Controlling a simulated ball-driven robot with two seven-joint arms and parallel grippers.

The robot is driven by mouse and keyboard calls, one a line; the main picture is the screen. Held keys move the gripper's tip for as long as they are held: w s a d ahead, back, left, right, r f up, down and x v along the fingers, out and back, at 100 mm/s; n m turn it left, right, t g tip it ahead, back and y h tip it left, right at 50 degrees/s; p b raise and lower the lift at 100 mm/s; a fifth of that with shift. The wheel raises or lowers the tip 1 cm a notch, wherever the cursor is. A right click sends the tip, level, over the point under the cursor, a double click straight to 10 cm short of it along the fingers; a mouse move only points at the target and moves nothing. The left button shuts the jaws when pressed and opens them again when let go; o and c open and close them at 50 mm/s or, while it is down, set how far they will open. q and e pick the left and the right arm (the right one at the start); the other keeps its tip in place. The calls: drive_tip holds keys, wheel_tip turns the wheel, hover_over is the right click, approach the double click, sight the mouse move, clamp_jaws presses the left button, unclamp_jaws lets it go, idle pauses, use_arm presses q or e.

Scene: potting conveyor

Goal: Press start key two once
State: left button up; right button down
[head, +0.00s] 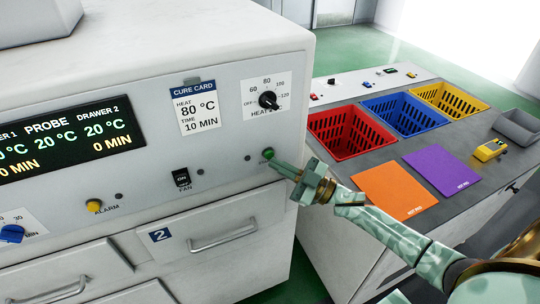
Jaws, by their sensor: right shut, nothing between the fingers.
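A small green key (268,154) sits on the white front panel of the oven, above and right of the drawer marked 2 (160,236). My right gripper (277,165) comes in from the right. It is shut and empty, with its fingertips at the lower right edge of the green key. I cannot tell whether the tips touch it or are slightly in front of it. The tips hide a little of the panel beside the key. My left gripper is not in view.
The panel also holds a fan switch (182,178), a yellow alarm button (94,206), a black heat knob (268,100) and a dark display (60,142). Red (350,133), blue (402,115) and yellow (450,101) baskets stand on the right counter, with orange (394,190) and purple (442,170) mats.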

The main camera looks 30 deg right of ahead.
drive_tip(key=shift+w, duration=0.4)
drive_tip(key=shift+w+b, duration=0.3)
drive_tip(key=shift+w, duration=0.1)
idle(0.5)
drive_tip(key=shift+s, duration=0.15)
idle(0.3)
drive_tip(key=shift+s+p, duration=0.55)
drive_tip(key=shift+s, duration=0.2)
drive_tip(key=s+p, duration=0.1)
drive_tip(key=s, duration=0.1)
drive_tip(key=s+p, duration=0.1)
drive_tip(key=s, duration=0.2)
drive_tip(key=shift+a, duration=0.2)
idle(0.5)
